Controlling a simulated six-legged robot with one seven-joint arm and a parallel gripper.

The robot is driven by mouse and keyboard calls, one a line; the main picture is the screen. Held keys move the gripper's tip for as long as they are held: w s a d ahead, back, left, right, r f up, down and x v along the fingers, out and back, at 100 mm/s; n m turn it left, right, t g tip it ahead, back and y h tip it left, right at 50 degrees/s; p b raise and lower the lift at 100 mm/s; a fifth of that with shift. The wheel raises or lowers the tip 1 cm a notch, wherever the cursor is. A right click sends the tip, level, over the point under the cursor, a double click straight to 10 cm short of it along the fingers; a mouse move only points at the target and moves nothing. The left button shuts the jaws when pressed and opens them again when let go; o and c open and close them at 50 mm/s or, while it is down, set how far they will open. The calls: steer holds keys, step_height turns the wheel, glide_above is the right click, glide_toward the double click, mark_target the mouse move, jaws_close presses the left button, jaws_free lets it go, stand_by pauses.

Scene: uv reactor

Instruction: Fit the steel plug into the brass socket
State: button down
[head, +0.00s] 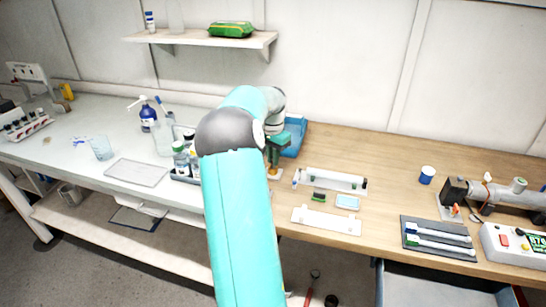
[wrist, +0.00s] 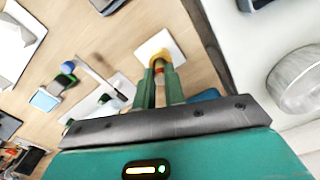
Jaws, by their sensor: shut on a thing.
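My gripper (wrist: 159,72) is shut on the steel plug (wrist: 158,66), of which only a small grey part shows between the green fingertips. The brass socket (wrist: 160,54) is a yellow-orange round piece on a white square base (wrist: 175,45), right at the fingertips in the wrist view. I cannot tell whether the plug is inside the socket or just above it. In the head view my gripper (head: 274,158) points down over the white base (head: 275,175) on the wooden bench, and my arm hides much of this spot.
A blue tray (head: 293,140) lies just behind my gripper. A white rack (head: 333,181), a green block (head: 319,197) and a light-blue pad (head: 347,202) lie to the right. Bottles (head: 181,160) stand to the left. A metal tube device (head: 500,192) is at far right.

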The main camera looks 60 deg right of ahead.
steer(key=c, duration=1.5)
jaws_free()
steer(key=shift+r, duration=6.05)
